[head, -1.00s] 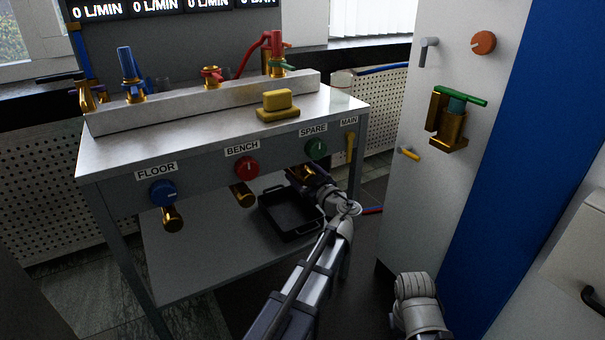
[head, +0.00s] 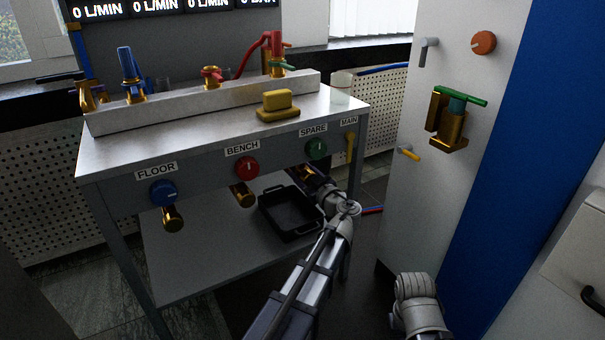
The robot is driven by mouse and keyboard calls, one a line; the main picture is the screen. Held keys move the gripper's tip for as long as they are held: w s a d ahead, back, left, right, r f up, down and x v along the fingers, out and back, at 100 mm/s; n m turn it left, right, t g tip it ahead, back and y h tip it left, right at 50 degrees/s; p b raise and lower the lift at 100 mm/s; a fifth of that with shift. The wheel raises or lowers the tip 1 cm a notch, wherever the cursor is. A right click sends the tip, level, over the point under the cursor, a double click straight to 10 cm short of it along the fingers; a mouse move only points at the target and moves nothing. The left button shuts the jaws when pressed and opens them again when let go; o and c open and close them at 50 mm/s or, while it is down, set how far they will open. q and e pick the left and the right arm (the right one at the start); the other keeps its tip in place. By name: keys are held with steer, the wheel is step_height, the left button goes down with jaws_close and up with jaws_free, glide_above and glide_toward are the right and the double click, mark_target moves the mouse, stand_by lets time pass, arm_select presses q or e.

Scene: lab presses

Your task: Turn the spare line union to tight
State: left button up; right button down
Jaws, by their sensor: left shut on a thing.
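The spare line union, a brass fitting (head: 297,171), sits under the bench's front panel, below the green SPARE knob (head: 316,149). It is mostly hidden by my left gripper (head: 309,177), which is shut on it from the front right. The fingertips are small and dark here, and the union's turn angle cannot be read. My right gripper is out of view; only part of that arm shows at the bottom right.
A black tray (head: 290,213) lies on the lower shelf, close beside my left wrist. Brass fittings hang under the BENCH knob (head: 247,168) and FLOOR knob (head: 163,193). The yellow MAIN lever (head: 350,147) and a bench leg are close right. A cabinet (head: 425,190) stands further right.

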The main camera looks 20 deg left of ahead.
arm_select(q)
steer(key=shift+m, duration=1.2)
jaws_close()
steer(key=o, duration=1.3)
jaws_free()
steer(key=shift+v, duration=3.9)
